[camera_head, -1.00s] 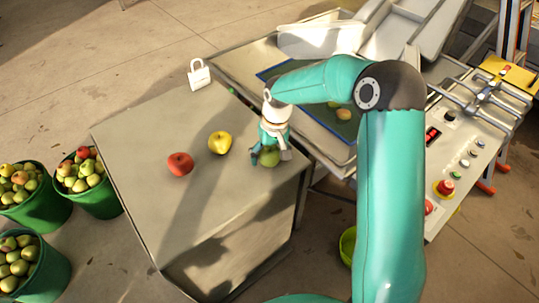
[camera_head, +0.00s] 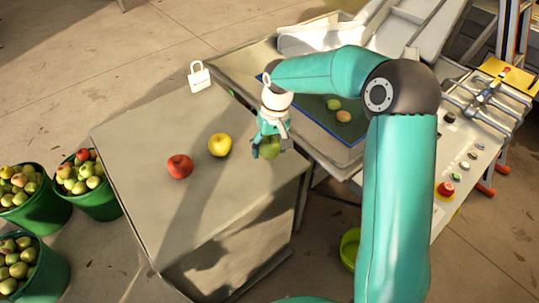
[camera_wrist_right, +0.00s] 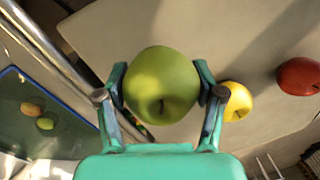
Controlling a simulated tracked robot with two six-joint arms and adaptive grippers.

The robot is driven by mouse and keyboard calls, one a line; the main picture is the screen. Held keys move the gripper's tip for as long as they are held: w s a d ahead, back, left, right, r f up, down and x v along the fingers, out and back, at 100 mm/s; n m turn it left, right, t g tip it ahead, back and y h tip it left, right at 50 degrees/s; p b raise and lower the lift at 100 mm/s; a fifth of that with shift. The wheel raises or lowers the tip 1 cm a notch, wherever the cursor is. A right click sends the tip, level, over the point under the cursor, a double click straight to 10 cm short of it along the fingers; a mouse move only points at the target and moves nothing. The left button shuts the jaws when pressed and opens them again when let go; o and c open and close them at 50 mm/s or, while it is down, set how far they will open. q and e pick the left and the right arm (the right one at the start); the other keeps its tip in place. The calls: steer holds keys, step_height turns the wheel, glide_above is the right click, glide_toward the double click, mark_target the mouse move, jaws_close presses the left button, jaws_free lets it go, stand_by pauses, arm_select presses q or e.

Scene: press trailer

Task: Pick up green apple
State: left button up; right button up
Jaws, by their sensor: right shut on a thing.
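The green apple (camera_head: 270,149) is between the fingers of my right gripper (camera_head: 270,141), near the right edge of the grey table top. In the right wrist view the green apple (camera_wrist_right: 161,85) fills the space between the two fingers of the right gripper (camera_wrist_right: 162,92), with one finger on each side. The right gripper is shut on it. The fingers partly hide the apple in the head view. From these views I cannot tell clearly how far it is above the table. My left gripper is not in view.
A yellow apple (camera_head: 220,145) and a red apple (camera_head: 180,166) sit on the grey table (camera_head: 150,130) to the left. A white padlock-shaped item (camera_head: 199,77) stands at the back edge. A blue-edged tray (camera_head: 352,138) with small fruit lies to the right. Green buckets (camera_head: 97,202) of apples stand left.

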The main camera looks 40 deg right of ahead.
mark_target(269, 139)
step_height(269, 139, up, 16)
steer(key=p, duration=0.1)
steer(key=shift+f, duration=0.25)
